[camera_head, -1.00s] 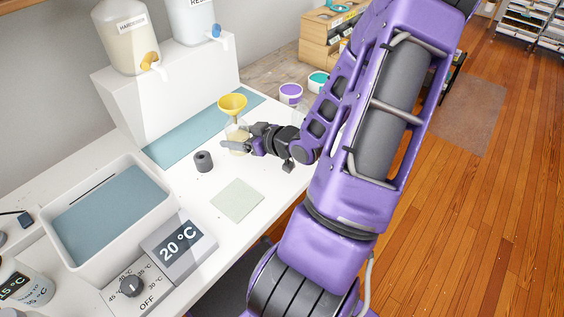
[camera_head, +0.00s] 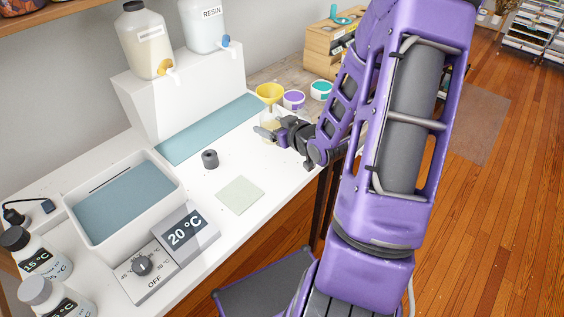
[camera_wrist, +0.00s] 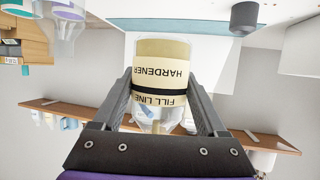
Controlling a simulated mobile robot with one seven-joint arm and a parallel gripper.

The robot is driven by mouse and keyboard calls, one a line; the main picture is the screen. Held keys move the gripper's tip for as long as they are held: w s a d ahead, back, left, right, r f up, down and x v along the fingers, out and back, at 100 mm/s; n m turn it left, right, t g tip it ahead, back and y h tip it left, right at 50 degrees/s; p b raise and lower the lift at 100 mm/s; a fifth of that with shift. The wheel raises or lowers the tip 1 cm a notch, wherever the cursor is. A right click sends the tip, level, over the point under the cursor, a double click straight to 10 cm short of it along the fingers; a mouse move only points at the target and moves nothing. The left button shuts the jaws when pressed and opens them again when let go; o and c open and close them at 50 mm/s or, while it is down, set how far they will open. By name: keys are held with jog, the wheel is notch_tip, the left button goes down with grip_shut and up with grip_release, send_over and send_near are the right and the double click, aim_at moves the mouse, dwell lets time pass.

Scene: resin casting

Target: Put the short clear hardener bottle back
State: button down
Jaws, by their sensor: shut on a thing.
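The short clear hardener bottle (camera_wrist: 162,75) is between my gripper's fingers in the wrist view, which shows it upside down. It has a cream label reading HARDENER and a black band with FILL LINE below. In the head view, my gripper (camera_head: 268,133) is shut on this bottle (camera_head: 267,122), near the counter's far right edge. A yellow funnel (camera_head: 270,92) shows directly above the bottle and looks seated in its mouth. My gripper partly hides the bottle's base. I cannot tell whether it touches the counter.
A dark hollow cylinder (camera_head: 210,159) and a pale green mat (camera_head: 240,195) lie on the white counter. A blue strip (camera_head: 205,130) runs before the dispenser stand (camera_head: 185,85). A water bath (camera_head: 125,205) stands left. Purple (camera_head: 293,101) and teal-lidded (camera_head: 320,90) tubs are behind my gripper.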

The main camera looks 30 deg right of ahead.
notch_tip(320, 180, down, 10)
jog(key=shift+r+b, duration=0.1)
jog(key=shift+b, duration=0.6)
grip_release()
jog(key=shift+s+r, duration=0.1)
jog(key=shift+s, duration=0.05)
jog(key=p+v, duration=0.2)
jog(key=v, duration=0.8)
jog(key=shift+r, duration=0.25)
jog(key=shift+s+d+p, duration=0.15)
jog(key=shift+s+p, duration=0.5)
jog(key=shift+s, duration=0.1)
